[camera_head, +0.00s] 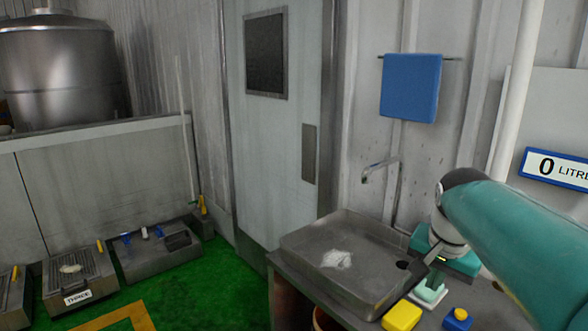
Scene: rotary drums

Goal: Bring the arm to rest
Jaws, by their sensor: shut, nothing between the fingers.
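My arm, teal with a grey wrist, comes in from the right edge. My gripper (427,273) is small and dark in this view, at the right end of the grey sink. It points down and left, shut and empty. Its tips are close to the sink's right rim in the picture; I cannot tell whether they touch it. The wrist and arm hide part of the counter and wall behind.
The sink (305,244) has a pale patch in its basin and a tap (380,166) above. A blue towel (411,88) hangs behind. Green floor (222,284) lies open at left.

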